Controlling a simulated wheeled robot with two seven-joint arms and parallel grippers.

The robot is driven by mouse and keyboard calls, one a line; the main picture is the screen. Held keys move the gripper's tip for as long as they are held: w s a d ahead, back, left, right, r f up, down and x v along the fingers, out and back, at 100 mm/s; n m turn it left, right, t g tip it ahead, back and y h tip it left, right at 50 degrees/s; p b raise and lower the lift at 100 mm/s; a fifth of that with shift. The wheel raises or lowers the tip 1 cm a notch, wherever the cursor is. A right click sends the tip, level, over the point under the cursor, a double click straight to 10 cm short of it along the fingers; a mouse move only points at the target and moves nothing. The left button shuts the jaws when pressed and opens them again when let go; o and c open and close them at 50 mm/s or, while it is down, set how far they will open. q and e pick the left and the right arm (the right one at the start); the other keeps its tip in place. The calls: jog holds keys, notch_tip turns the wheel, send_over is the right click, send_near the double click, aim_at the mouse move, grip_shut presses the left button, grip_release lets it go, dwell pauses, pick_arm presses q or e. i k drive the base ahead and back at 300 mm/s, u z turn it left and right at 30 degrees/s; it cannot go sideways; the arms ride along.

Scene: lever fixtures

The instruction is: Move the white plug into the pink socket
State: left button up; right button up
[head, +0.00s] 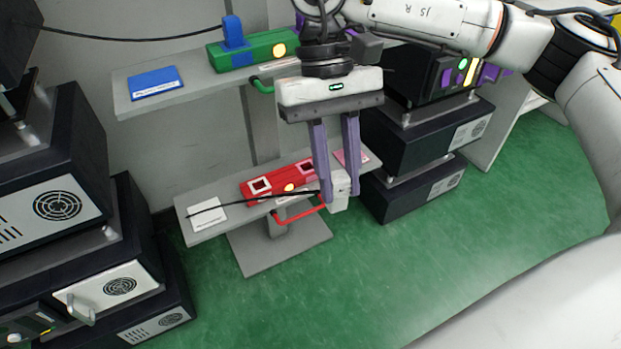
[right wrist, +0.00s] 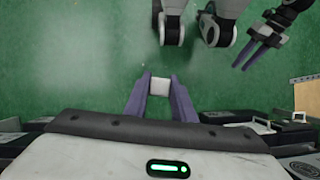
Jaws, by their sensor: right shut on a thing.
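My right gripper (head: 338,194) is shut on the white plug (head: 340,190), a pale block at the end of a black cable. The right wrist view also shows the plug (right wrist: 160,87) between the purple fingers. The red fixture (head: 285,182) sits on the lower shelf, left of the plug. It has a white-rimmed socket (head: 260,186) at its left end and a pink-rimmed socket (head: 307,168) at its right end, partly beside my finger. The plug is apart from both sockets, near the shelf's front edge. My left gripper (right wrist: 250,60) is open and empty in the right wrist view.
A white label plate (head: 208,215) and a pink plate (head: 350,158) lie at either end of the lower shelf. A red handle (head: 300,212) juts forward. Above, a green fixture (head: 255,50) holds a blue plug (head: 234,32). Dark cabinets (head: 415,140) stand right.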

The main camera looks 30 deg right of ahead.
aim_at(289, 177)
jog(key=u, duration=2.1)
jog(key=k, duration=0.6)
jog(key=z, duration=1.65)
jog(key=i, duration=0.5)
jog(key=u, duration=0.05)
